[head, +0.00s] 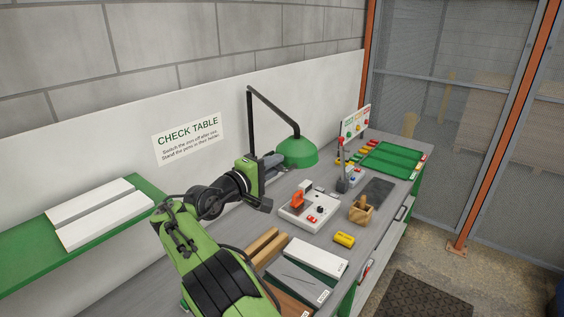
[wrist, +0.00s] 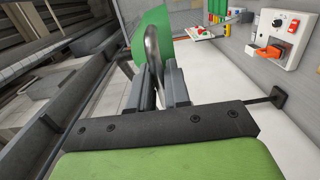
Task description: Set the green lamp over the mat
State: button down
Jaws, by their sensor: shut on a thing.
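The green lamp (head: 298,153) hangs from a jointed black arm (head: 272,108) above the back of the table. Its shade also shows in the wrist view (wrist: 150,22). My gripper (head: 273,161) is at the shade's left side. In the wrist view my gripper (wrist: 164,88) is shut on a grey metal handle (wrist: 151,50) by the shade. A dark flat mat (head: 378,189) lies on the table, right of and nearer than the lamp.
A white box with an orange switch (head: 298,199) sits between gripper and mat. A wooden holder (head: 361,210) and yellow cylinder (head: 344,240) are near the front. A red-topped lever (head: 341,170) stands behind the mat. A green tray (head: 393,160) lies at the far end.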

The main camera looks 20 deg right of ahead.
jog(key=shift+w+a, duration=0.1)
jog(key=shift+a, duration=0.15)
jog(key=c, duration=1.3)
grip_release()
jog(key=shift+a, duration=0.1)
jog(key=shift+o, duration=0.5)
jog(key=shift+a, duration=0.25)
jog(key=shift+d, duration=0.1)
jog(key=v, duration=1.6)
